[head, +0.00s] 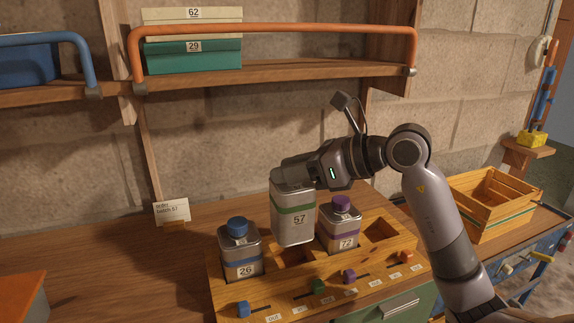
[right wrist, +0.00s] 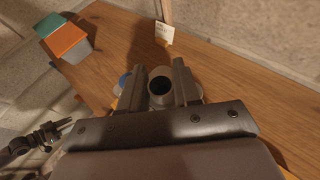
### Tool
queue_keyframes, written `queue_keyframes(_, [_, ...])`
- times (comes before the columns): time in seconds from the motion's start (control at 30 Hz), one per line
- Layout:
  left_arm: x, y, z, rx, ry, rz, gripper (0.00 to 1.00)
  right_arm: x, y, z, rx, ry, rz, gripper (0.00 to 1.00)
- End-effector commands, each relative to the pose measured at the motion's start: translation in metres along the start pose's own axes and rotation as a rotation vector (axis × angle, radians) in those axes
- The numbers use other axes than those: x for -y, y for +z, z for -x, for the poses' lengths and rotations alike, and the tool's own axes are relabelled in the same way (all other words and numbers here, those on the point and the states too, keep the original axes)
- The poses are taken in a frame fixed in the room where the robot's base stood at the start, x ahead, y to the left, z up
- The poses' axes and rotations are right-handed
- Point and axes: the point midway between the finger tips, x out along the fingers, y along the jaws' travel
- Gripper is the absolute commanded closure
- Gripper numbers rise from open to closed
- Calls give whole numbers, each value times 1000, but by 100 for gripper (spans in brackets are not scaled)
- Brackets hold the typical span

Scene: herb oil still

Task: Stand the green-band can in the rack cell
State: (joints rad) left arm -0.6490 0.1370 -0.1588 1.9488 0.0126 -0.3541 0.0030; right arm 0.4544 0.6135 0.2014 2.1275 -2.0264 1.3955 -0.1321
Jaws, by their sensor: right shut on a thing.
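A blue-capped can (head: 240,252) labelled 26 and a purple-capped can (head: 340,228) stand in the cells either side. The far-right cell (head: 381,231) is empty. Coloured knobs line the rack front. A card (head: 172,211) stands behind, and a wooden crate (head: 490,210) is at right.

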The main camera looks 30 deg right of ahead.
Motion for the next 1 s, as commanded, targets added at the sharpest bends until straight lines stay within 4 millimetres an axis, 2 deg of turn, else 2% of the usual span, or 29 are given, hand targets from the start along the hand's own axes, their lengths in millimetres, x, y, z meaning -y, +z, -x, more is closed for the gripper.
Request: queue_keyframes(1.0, [-8, 26, -27, 5, 24, 16, 57, 0, -59, -24, 4, -2, 2, 100])
